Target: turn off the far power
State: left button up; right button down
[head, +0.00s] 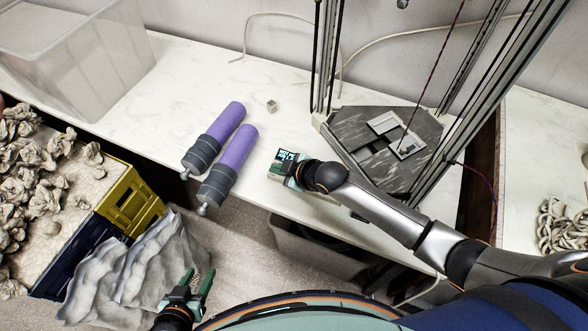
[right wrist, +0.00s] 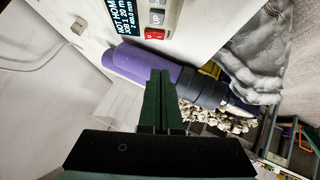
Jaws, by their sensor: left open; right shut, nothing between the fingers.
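A small control box (head: 283,156) with a lit text display stands at the table's front edge. In the right wrist view its display (right wrist: 123,18), a grey button marked UP (right wrist: 156,18) and a red button (right wrist: 152,34) show at the top. I cannot tell which part is the far power. My right gripper (head: 294,178) is at the box, partly hidden by its own wrist; its closed fingers (right wrist: 160,76) appear below the red button, with contact unclear. My left gripper (head: 198,282) is open and empty, low in the head view, away from the box.
Two purple cartridges with grey ends (head: 232,162) lie left of the box, near a small cube (head: 271,106). A delta printer's dark base (head: 350,128) and metal posts stand right. A clear bin (head: 95,55) is back left; a yellow-blue crate (head: 128,207) is below.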

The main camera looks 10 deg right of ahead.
pick_arm(q)
jog(key=shift+w+f, duration=0.15)
jog(key=shift+w, duration=0.15)
pick_arm(e)
jog(key=v, duration=0.7)
jog(key=shift+d+r, duration=0.3)
jog(key=shift+r, duration=0.05)
